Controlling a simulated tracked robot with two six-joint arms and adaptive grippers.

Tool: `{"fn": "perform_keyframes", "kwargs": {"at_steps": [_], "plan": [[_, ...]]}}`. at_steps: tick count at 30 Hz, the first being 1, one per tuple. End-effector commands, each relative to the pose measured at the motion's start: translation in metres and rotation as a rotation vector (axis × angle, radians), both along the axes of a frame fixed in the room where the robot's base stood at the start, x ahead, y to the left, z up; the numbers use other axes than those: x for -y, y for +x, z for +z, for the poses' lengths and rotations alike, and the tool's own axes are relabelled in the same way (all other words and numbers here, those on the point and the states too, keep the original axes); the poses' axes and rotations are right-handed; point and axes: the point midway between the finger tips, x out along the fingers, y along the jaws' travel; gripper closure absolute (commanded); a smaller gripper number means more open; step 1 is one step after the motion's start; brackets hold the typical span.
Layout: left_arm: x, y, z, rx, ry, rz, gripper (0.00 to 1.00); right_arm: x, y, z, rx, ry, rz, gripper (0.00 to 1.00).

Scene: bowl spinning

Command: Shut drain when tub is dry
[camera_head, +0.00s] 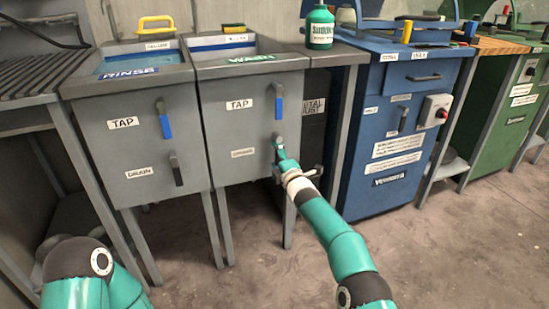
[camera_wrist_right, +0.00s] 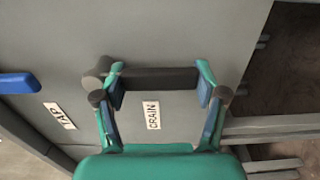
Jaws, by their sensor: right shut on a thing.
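The grey wash tub (camera_head: 225,140) has a TAP lever with a blue handle (camera_head: 278,100) and a DRAIN lever below it. My right gripper (camera_head: 281,150) is at the drain lever and hides most of it in the head view. In the right wrist view, the dark drain lever (camera_wrist_right: 158,78) lies between the fingers of my right gripper (camera_wrist_right: 160,88), which is shut on it. The DRAIN label (camera_wrist_right: 152,115) shows beside it. I cannot tell whether water is in the wash tub's basin (camera_head: 250,47). My left gripper is out of view.
The rinse tub (camera_head: 95,120) stands at the left with its own tap handle (camera_head: 165,122) and drain lever (camera_head: 176,168). A green bottle (camera_head: 320,27) stands on the side shelf. A blue machine (camera_head: 365,130) is to the right. The floor (camera_head: 420,260) in front is clear.

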Motion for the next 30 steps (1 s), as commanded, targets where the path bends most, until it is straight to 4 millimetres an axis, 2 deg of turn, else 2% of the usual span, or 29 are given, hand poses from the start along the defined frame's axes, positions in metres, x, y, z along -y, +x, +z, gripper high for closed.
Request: {"fn": "perform_keyframes", "kwargs": {"at_steps": [1, 11, 12, 16, 17, 30], "plan": [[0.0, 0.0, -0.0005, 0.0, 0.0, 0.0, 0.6, -0.006, -0.0023, -0.0108, -0.012, -0.018, 0.01, 0.91], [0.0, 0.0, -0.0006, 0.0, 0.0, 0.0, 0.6, -0.0058, -0.002, -0.0119, -0.013, -0.021, 0.01, 0.92], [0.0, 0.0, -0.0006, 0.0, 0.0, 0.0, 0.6, -0.0058, -0.002, -0.012, -0.013, -0.021, 0.01, 0.28], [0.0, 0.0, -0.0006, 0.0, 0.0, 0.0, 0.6, -0.0055, -0.0017, -0.0113, -0.013, -0.019, 0.009, 0.06], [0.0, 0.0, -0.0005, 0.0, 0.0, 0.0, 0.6, -0.0053, -0.0016, -0.0108, -0.012, -0.017, 0.009, 0.03], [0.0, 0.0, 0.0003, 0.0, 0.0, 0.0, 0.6, -0.0036, -0.0016, -0.0054, -0.006, -0.01, 0.008, 0.03]]}}
